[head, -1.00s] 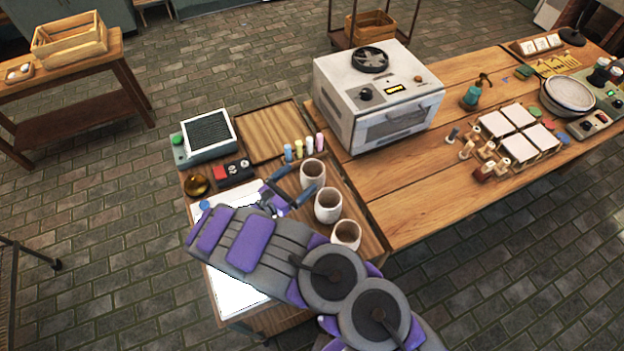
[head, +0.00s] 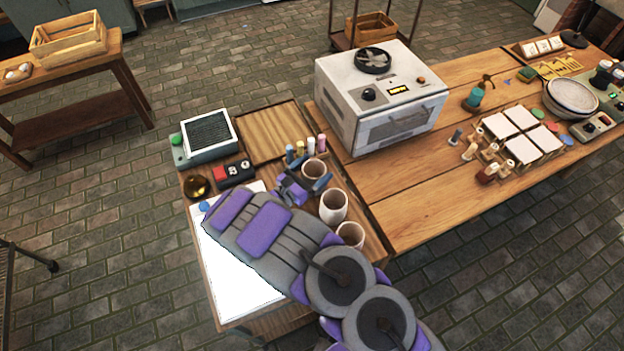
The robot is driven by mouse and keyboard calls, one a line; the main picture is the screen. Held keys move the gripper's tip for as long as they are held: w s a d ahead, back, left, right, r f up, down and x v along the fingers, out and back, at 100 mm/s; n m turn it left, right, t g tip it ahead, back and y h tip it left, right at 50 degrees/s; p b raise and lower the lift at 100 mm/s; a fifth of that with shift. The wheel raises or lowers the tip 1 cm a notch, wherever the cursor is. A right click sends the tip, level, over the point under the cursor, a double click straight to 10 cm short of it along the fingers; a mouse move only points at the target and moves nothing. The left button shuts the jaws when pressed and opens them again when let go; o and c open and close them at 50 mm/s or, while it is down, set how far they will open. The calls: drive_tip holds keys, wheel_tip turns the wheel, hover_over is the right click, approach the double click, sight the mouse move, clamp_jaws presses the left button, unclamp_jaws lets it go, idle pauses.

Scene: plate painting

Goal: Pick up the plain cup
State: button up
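Three pale cups stand in a row on the right side of the small side table: a far cup (head: 314,168), a middle cup (head: 334,206) and a near cup (head: 351,235). Their sides show too small to tell which one is plain. My gripper (head: 311,172) is at the far cup, with one blue-tipped finger on its left and far side and the other across its near side. The fingers look spread apart. I cannot tell whether they touch the cup. The gripper and fingers hide the cup's lower part.
Small coloured bottles (head: 306,148) stand just behind the far cup. A white oven (head: 380,98) stands on the long table to the right. A white sheet (head: 235,285) lies under my arm. A wooden tray (head: 268,130) at the back is empty.

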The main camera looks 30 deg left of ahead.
drive_tip(key=shift+d+r, duration=0.2)
drive_tip(key=shift+d, duration=0.25)
drive_tip(key=c, duration=0.6)
drive_tip(key=shift+a+f, duration=0.1)
drive_tip(key=shift+a, duration=0.25)
drive_tip(key=c, duration=0.7)
drive_tip(key=shift+o, duration=0.2)
drive_tip(key=shift+d, duration=0.15)
wheel_tip(320, 180, up, 4)
drive_tip(key=shift+f+p, duration=0.1)
drive_tip(key=shift+p, duration=0.45)
drive_tip(key=s+d+r+p, duration=0.1)
drive_tip(key=s+p, duration=0.2)
drive_tip(key=s, duration=1.3)
drive_tip(key=shift+d+r, duration=0.15)
drive_tip(key=shift+d, duration=0.2)
